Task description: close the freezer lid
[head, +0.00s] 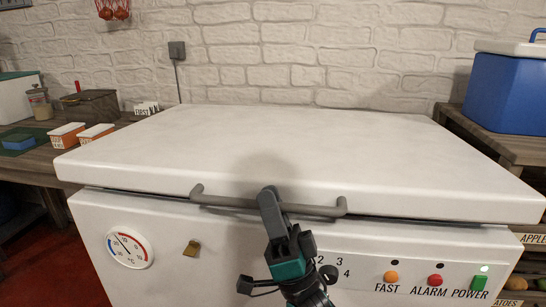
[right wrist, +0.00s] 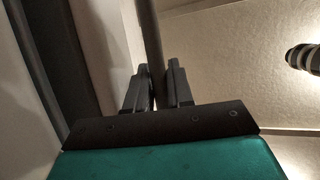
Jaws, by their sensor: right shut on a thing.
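The white freezer lid (head: 300,145) lies almost level over the white freezer body (head: 225,265). A dark narrow gap shows under its front edge, to the left and right of the handle. The grey bar handle (head: 315,210) runs along the lid's front edge. My right gripper (head: 268,196) is at the middle of this handle. In the right wrist view the handle bar (right wrist: 150,35) passes between the two fingers of the gripper (right wrist: 158,88), which are shut on it. My left gripper is not in view.
The freezer front has a thermometer dial (head: 130,247), a small brass padlock (head: 192,248) and a green power switch (head: 479,283). A wooden table (head: 40,165) with boxes stands left. A blue cooler (head: 505,95) sits on a shelf right. The lid top is clear.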

